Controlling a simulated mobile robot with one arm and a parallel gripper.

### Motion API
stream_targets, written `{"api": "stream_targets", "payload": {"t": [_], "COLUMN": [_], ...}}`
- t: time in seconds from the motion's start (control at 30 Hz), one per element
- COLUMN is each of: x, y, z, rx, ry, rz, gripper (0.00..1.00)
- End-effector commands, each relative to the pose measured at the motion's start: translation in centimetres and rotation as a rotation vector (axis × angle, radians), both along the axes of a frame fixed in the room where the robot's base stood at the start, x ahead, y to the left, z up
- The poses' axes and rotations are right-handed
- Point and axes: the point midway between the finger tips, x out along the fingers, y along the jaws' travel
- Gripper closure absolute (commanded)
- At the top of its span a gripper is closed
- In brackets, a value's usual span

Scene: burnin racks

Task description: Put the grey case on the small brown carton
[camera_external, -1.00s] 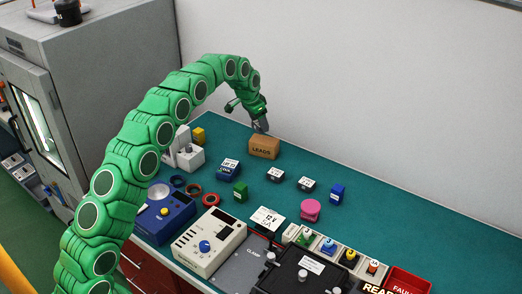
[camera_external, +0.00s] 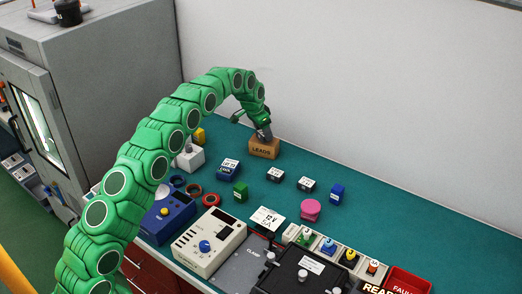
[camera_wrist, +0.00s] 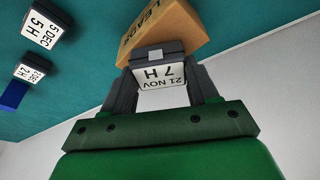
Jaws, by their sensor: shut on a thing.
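The small brown carton (camera_external: 264,149), marked LEADS, stands on the green bench mat near the back wall; it also shows in the wrist view (camera_wrist: 165,25). My gripper (camera_external: 264,134) is right over the carton's top. In the wrist view my gripper (camera_wrist: 160,82) is shut on the grey case (camera_wrist: 161,72), whose white label reads 21 NOV 7 H. The case is between both fingers, against or just above the carton; I cannot tell if it touches. In the outside view the case is hard to tell apart from the fingers.
Two dark cases with white labels (camera_external: 275,174) (camera_external: 305,184) and a blue block (camera_external: 337,194) stand to the right of the carton. The mat behind these, along the wall, is clear.

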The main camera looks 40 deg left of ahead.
Motion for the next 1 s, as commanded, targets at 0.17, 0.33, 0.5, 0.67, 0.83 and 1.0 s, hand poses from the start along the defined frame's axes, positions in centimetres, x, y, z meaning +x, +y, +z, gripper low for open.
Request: {"api": "stream_targets", "payload": {"t": [0.17,0.33,0.5,0.67,0.83,1.0], "x": [0.04,0.06,0.07,0.07,0.07,0.08], "y": [0.01,0.03,0.05,0.05,0.05,0.04], "z": [-0.59,-0.57,-0.80,-0.80,-0.80,-0.59], "rx": [0.000,0.000,0.000,0.000,0.000,0.000], "ry": [-0.002,-0.002,-0.003,-0.003,-0.003,-0.003], "rz": [0.000,0.000,0.002,0.002,0.002,0.002], "gripper": [0.73,0.73,0.35,0.16,0.16,0.16]}}
